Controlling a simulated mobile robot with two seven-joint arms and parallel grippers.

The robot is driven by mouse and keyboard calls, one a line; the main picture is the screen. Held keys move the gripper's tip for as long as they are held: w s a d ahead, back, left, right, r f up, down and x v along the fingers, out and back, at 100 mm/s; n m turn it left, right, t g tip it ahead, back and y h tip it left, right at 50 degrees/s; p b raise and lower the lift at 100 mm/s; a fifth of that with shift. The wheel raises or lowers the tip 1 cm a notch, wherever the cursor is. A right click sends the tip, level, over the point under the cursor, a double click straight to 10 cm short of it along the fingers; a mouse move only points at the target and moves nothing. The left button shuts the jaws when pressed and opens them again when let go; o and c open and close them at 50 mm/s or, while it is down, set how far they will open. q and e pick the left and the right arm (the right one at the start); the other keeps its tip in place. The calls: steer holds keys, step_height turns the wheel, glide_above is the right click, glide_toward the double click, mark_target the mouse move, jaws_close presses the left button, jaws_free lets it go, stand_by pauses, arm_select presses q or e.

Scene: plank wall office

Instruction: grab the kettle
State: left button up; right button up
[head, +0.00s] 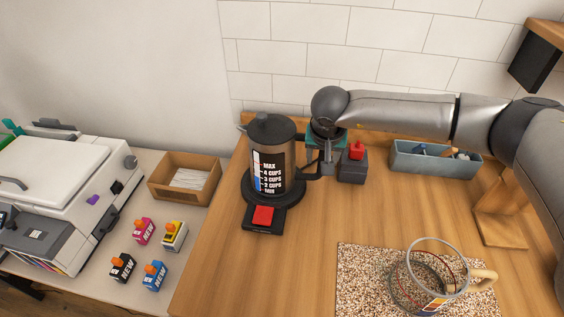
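The kettle (276,177) is a dark, clear-walled jug with cup markings and a black lid. It stands upright on its round black base (290,195), which has a red switch plate (263,217) at the front. Its black handle (309,171) points right. My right gripper (326,163) comes in from the right and points down beside the handle. Its fingers are small and partly hidden by the wrist, so I cannot tell whether they touch or close on the handle. My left gripper is not in view.
A dark block with a red top (353,165) stands just right of my gripper. A blue-grey tray (437,163) is farther right. A glass jug (413,290) stands on a speckled mat (358,272) in front. The middle wood is clear.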

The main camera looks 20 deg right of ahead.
jaws_close()
stand_by(0.4)
stand_by(0.9)
steer(key=shift+w+r, duration=0.2)
